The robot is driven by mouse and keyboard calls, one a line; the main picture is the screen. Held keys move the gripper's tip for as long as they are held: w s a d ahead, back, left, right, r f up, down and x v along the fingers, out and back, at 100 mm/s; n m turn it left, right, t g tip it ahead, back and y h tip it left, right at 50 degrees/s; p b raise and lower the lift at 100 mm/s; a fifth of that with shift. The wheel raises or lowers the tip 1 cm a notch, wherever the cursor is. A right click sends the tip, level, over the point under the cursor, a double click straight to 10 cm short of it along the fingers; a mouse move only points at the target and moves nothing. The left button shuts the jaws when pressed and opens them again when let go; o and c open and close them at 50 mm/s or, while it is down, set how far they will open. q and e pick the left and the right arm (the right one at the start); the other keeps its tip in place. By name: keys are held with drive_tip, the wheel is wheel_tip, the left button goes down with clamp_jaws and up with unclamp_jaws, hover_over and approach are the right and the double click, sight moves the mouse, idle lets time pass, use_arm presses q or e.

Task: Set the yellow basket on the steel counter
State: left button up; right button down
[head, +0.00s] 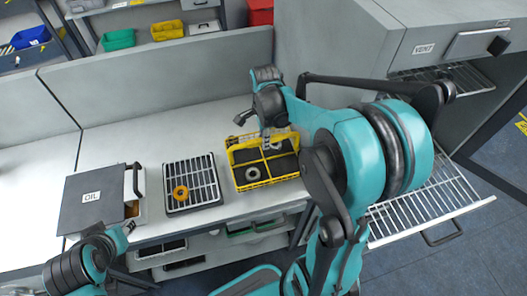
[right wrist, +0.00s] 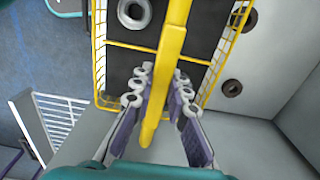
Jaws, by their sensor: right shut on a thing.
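The yellow basket (head: 240,184) is at the right part of the pale steel counter (head: 185,123), near its front edge. It has a dark divided floor and holds grey rings. My right gripper (head: 267,138) is above it, shut on its handle. In the right wrist view the fingers (right wrist: 160,98) close on both sides of the yellow handle bar (right wrist: 172,42), and the wire wall (right wrist: 99,50) shows beside them. I cannot tell whether the basket touches the counter. My left gripper (head: 128,229) is at the lower left by the oil box; its jaws are unclear.
A dark rack (head: 205,176) with an orange ring (head: 181,193) stands left of the basket. The oil box (head: 88,205) is further left. A wire shelf (head: 420,207) sticks out at right. A dark ring (right wrist: 232,88) lies beside the basket. The counter behind the rack is clear.

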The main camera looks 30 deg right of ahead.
sight(264, 159)
wheel_tip(264, 159, down, 3)
drive_tip(key=shift+w+r, duration=0.1)
drive_tip(key=shift+r, duration=0.1)
wheel_tip(264, 159, down, 3)
drive_tip(key=shift+f+b, duration=0.1)
drive_tip(key=shift+b, duration=0.55)
drive_tip(key=c, duration=1.9)
unclamp_jaws()
drive_tip(key=shift+f, duration=0.2)
drive_tip(key=o, duration=0.4)
drive_tip(key=shift+r, duration=0.2)
